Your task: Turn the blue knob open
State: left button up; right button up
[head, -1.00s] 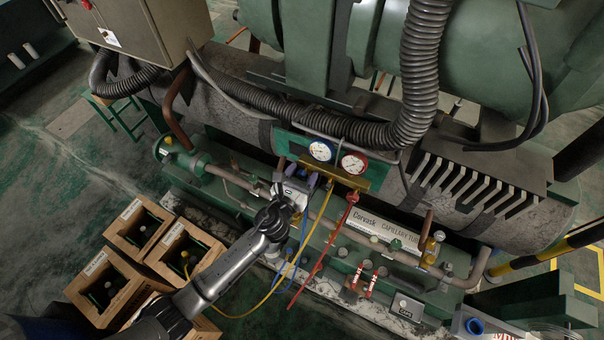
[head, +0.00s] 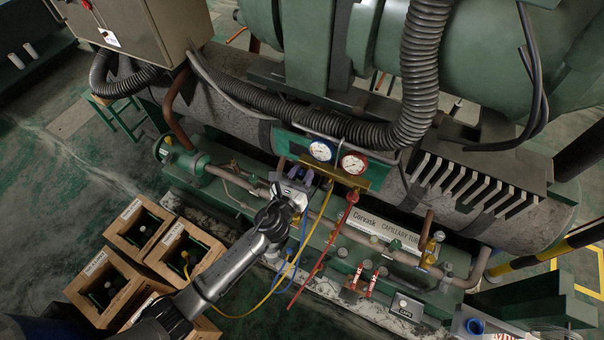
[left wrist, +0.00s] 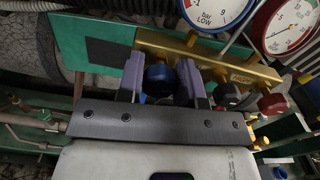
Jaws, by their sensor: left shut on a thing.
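My left gripper (left wrist: 161,82) has its two purple fingers on either side of the dark blue knob (left wrist: 160,79) at the left end of the brass manifold (left wrist: 215,62). The gripper is shut on this knob; the fingers hide part of its sides. In the head view my left gripper (head: 301,176) is at the manifold's left end, below the blue-rimmed gauge (head: 321,150), and hides the knob there. A red knob (left wrist: 271,104) is to the right in the wrist view. My right gripper is not in view.
A red-rimmed gauge (head: 354,163) stands right of the blue one. Yellow, blue and red hoses (head: 309,274) hang below the manifold. A thick corrugated hose (head: 421,70) passes above. Wooden crates (head: 139,224) stand at lower left.

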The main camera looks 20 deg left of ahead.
pick_arm(q)
jog(key=n, duration=0.9)
jog(key=shift+a+n, duration=0.1)
jog(key=shift+n, duration=0.3)
jog(key=n, duration=0.4)
jog(key=shift+f+n, duration=0.1)
jog(key=shift+n, duration=0.2)
jog(key=shift+n+p, duration=0.5)
jog(key=shift+n, duration=1.7)
jog(key=shift+f, duration=0.1)
jog(key=o, duration=0.9)
